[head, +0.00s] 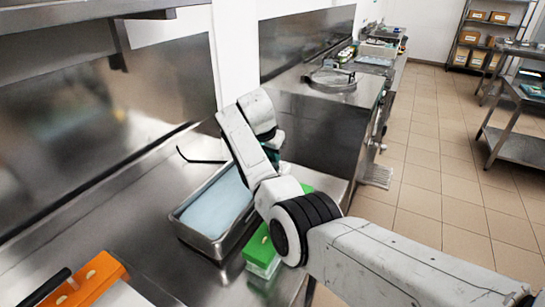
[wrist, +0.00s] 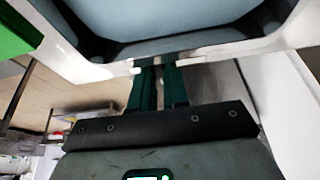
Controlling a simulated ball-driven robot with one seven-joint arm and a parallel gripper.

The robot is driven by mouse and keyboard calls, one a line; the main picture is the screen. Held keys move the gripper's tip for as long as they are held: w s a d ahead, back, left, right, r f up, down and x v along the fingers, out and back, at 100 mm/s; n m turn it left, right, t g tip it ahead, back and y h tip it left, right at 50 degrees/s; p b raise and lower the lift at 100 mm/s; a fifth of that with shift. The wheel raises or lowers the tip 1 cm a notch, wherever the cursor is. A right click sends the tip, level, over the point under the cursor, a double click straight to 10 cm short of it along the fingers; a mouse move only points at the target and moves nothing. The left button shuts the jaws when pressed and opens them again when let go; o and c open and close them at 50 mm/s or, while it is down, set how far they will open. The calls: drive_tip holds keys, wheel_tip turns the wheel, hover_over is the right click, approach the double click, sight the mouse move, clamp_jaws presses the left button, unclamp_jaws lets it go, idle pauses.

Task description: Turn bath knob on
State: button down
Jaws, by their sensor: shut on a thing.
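The bath (head: 181,219) is a rectangular steel tub with a pale blue surface inside, standing on the steel counter. My gripper (head: 271,153) is at the bath's far right end in the head view, mostly hidden behind my white wrist. In the wrist view, the bath's pale rim (wrist: 95,70) and blue inside fill the top. There the two dark green fingers of my gripper (wrist: 160,72) point at the rim, close together. They are shut on a small part at the bath's edge. The knob itself is hidden between or behind the fingertips, and its turn cannot be told.
A green-topped box (head: 262,252) stands right of the bath, partly behind my arm. An orange block (head: 98,277) lies at the front left. A thin black bar (head: 200,160) sticks up behind the bath. Steel counters (head: 320,120) continue beyond; tiled floor (head: 430,185) is open at right.

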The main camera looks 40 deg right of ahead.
idle(0.3)
drive_tip(key=c, duration=1.1)
unclamp_jaws()
drive_tip(key=b+v, duration=0.1)
drive_tip(key=v, duration=0.9)
drive_tip(key=shift+a+r, duration=0.1)
drive_tip(key=shift+r, duration=0.3)
